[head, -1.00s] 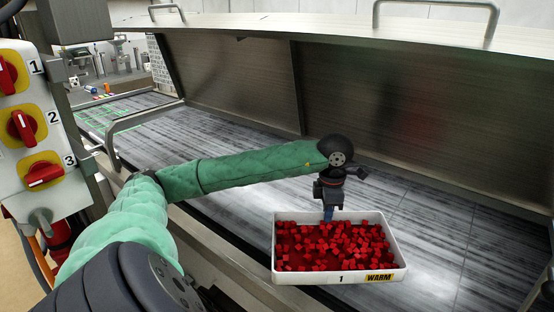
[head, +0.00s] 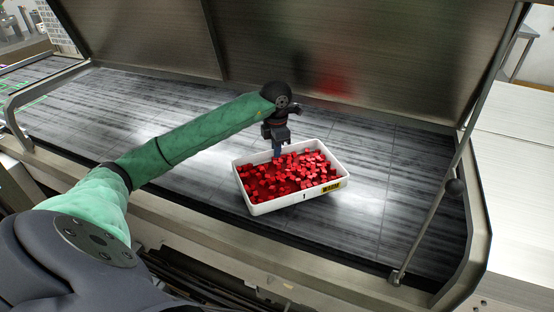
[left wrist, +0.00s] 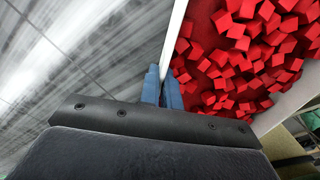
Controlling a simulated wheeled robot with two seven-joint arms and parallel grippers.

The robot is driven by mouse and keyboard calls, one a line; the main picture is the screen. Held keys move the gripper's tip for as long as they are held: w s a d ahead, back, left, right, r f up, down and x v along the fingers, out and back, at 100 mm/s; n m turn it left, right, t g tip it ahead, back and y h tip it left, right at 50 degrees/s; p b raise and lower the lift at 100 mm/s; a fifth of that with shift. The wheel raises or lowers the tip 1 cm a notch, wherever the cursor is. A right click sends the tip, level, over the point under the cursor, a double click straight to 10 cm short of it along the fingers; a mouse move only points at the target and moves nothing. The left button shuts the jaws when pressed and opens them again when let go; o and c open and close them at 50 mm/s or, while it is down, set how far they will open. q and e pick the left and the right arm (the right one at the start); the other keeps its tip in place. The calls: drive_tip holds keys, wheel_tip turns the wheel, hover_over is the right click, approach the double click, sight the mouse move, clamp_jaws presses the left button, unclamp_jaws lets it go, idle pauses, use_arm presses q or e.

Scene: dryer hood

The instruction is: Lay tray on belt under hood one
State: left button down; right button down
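A white tray (head: 285,202) filled with red cubes (head: 290,172) is over the grey slatted belt (head: 375,200), tilted slightly in the picture, with a "1" and a yellow label on its front. I cannot tell whether its bottom touches the belt. My left gripper (head: 277,152) is at the tray's far-left wall. In the left wrist view its blue fingers (left wrist: 162,88) straddle the white tray wall (left wrist: 174,35) and are shut on it, with red cubes (left wrist: 245,50) to the right. The raised metal hood (head: 330,50) stands behind. My right gripper is out of view.
A metal front rail (head: 200,225) edges the belt. A thin strut with a dark knob (head: 454,187) and a metal end frame stand at the right. The belt is bare left and right of the tray.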

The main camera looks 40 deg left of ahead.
use_arm(q)
drive_tip(key=shift+w+f, duration=0.2)
drive_tip(key=shift+w, duration=0.1)
wheel_tip(320, 180, down, 4)
drive_tip(key=shift+r+b, duration=0.2)
drive_tip(key=shift+b, duration=0.25)
drive_tip(key=shift+f, duration=0.2)
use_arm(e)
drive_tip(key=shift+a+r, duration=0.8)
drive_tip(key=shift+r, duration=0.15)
